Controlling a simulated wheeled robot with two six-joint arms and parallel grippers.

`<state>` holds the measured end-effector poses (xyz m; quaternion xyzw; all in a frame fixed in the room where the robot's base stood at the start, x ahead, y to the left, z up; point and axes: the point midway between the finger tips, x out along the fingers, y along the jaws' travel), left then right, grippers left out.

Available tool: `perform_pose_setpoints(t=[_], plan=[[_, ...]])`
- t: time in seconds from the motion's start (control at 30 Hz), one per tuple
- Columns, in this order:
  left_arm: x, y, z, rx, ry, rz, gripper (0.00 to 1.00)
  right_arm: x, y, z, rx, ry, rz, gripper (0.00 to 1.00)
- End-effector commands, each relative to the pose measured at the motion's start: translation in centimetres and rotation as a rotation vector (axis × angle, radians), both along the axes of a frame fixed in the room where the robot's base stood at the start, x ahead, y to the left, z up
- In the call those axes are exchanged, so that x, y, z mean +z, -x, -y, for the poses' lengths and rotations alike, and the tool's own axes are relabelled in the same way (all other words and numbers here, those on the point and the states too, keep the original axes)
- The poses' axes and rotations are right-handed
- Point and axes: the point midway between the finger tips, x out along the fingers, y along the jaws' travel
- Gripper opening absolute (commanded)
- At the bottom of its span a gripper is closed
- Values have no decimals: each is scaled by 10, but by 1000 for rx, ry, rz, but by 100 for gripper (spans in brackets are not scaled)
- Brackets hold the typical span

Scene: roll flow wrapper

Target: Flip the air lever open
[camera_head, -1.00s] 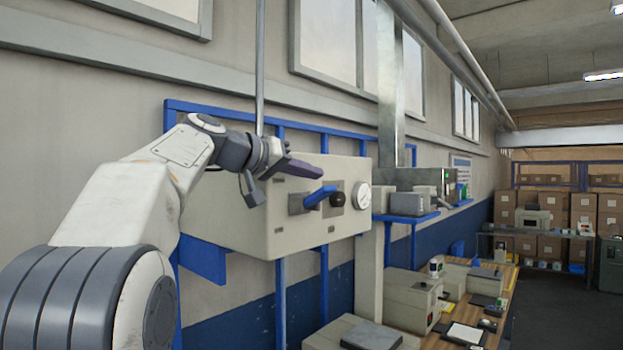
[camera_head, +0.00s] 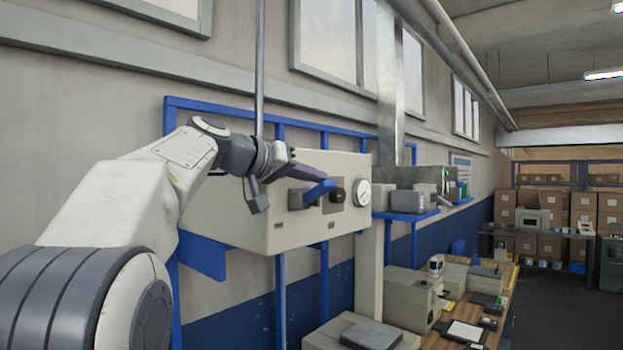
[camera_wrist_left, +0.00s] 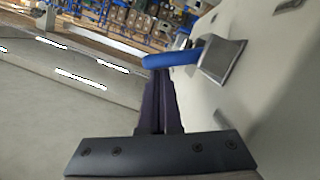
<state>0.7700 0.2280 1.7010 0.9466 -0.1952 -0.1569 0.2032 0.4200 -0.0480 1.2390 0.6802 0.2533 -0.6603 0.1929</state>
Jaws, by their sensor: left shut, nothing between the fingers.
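The air lever (camera_head: 319,191) is a blue handle on a grey block on the front of a beige wall box (camera_head: 283,235). A dark round knob (camera_head: 337,194) sits just right of it. My left gripper (camera_head: 318,174) is shut and empty, with its dark fingers pointing right, just above and beside the blue handle. In the left wrist view the closed fingers (camera_wrist_left: 160,78) reach up to the blue handle (camera_wrist_left: 172,60), whose free end lies by the fingertips. I cannot tell whether they touch. My right gripper is not in view.
A white round gauge (camera_head: 362,192) is on the box, right of the knob. A blue frame (camera_head: 209,256) holds the box against the wall. Below right, a wooden bench (camera_head: 500,300) carries several machines and items.

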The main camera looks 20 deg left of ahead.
Motion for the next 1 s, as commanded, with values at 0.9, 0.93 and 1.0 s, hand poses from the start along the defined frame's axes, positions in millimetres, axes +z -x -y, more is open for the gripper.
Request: perform_pose_setpoints(t=[0.9, 0.93, 1.0], plan=[[-21, 5, 14, -1, -299, 111, 0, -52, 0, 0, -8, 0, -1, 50], [-23, 5, 15, -2, -326, 119, 0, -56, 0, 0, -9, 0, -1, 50], [-26, 6, 17, -2, -390, 143, 0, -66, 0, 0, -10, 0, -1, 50]])
